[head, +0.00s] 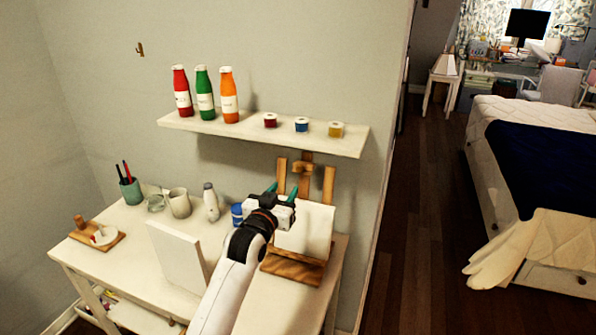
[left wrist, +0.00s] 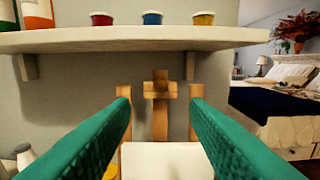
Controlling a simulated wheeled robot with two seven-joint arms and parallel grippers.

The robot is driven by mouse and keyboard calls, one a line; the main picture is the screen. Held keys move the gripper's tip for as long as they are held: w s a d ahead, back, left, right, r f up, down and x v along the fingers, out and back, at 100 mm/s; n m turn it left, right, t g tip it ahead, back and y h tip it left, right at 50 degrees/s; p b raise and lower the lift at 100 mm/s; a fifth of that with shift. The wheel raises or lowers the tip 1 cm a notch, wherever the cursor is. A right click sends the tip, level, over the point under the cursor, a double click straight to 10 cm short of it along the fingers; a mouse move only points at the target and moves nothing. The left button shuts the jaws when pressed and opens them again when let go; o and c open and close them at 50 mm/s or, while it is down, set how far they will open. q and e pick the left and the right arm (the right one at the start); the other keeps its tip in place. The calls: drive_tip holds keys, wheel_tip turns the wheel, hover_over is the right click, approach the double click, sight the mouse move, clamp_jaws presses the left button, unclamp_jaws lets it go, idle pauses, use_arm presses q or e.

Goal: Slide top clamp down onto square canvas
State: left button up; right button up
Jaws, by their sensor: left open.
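A wooden easel (head: 329,185) stands on the white desk, with a white square canvas (head: 312,225) resting on its lower ledge. The top clamp (head: 303,167) is a small wooden block high on the middle post, with a gap between it and the canvas's top edge. My left gripper (head: 282,189) is open and empty, in front of the easel. In the left wrist view the clamp (left wrist: 160,90) sits centred beyond the two green fingers (left wrist: 159,106), slightly above their tips. The canvas's top (left wrist: 167,158) shows lower between the fingers. The arm hides part of the canvas.
A wall shelf (head: 255,132) with bottles and small paint jars hangs just above the easel. A second white panel (head: 178,256) stands on the desk (head: 118,240) to the left. Mugs, a white bottle (head: 211,202) and a blue jar (head: 237,214) stand behind it.

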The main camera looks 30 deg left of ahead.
sight(299, 170)
use_arm(q)
drive_tip(key=p+x, duration=0.1)
drive_tip(key=x, duration=0.9)
drive_tip(key=shift+w, duration=0.4)
drive_tip(key=shift+c, duration=0.5)
drive_tip(key=shift+f, duration=0.1)
clamp_jaws()
